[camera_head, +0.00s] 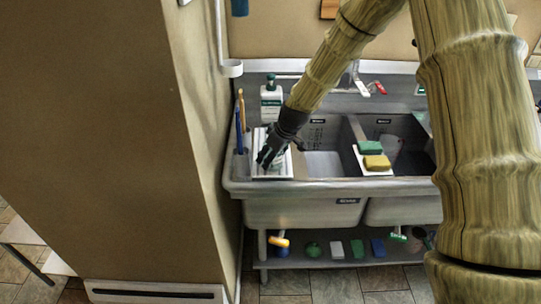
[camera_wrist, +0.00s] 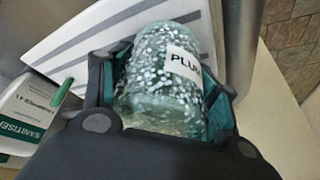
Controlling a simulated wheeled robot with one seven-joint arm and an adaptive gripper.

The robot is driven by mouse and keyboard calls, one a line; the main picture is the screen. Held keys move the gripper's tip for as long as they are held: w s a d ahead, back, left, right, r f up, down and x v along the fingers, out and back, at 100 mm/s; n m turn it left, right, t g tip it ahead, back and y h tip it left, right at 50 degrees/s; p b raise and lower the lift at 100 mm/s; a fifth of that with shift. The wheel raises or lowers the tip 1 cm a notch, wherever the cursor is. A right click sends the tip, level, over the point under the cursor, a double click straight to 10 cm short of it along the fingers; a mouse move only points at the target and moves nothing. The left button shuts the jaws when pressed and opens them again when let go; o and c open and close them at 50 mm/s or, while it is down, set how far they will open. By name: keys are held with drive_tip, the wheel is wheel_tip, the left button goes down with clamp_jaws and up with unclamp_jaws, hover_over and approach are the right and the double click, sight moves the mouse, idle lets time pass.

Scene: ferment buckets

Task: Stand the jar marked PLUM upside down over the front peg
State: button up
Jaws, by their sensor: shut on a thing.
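The PLUM jar (camera_wrist: 158,80) is clear glass with white speckles and a white label, on which "PLU" can be read in the wrist view. My gripper (camera_wrist: 165,95) is shut on it, with teal pads against its sides. In the head view my gripper (camera_head: 271,158) is over the white ribbed drainer (camera_head: 265,172) left of the sink basins. There the jar is mostly hidden by the fingers. In the wrist view the striped drainer (camera_wrist: 75,50) lies beyond the jar. I cannot tell whether the jar touches the drainer. The front peg cannot be made out.
A sanitiser bottle (camera_head: 271,98) stands behind the drainer; it also shows in the wrist view (camera_wrist: 28,118). Blue and tan upright tools (camera_head: 240,125) stand at the left. Green and yellow sponges (camera_head: 375,161) lie on the basin divider. A brown wall (camera_head: 110,150) rises close on the left.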

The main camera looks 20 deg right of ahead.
drive_tip(key=shift+f, duration=0.45)
idle(0.4)
drive_tip(key=o, duration=1.5)
drive_tip(key=shift+r, duration=0.25)
drive_tip(key=shift+s+d+r+p, duration=0.2)
drive_tip(key=shift+s+r+p, duration=0.15)
drive_tip(key=shift+r, duration=0.3)
drive_tip(key=shift+r, duration=0.15)
drive_tip(key=shift+p+v, duration=0.6)
drive_tip(key=shift+v, duration=0.15)
drive_tip(key=shift+s+d+r, duration=0.15)
drive_tip(key=shift+r, duration=0.2)
drive_tip(key=shift+p+v, duration=0.65)
drive_tip(key=shift+v, duration=0.1)
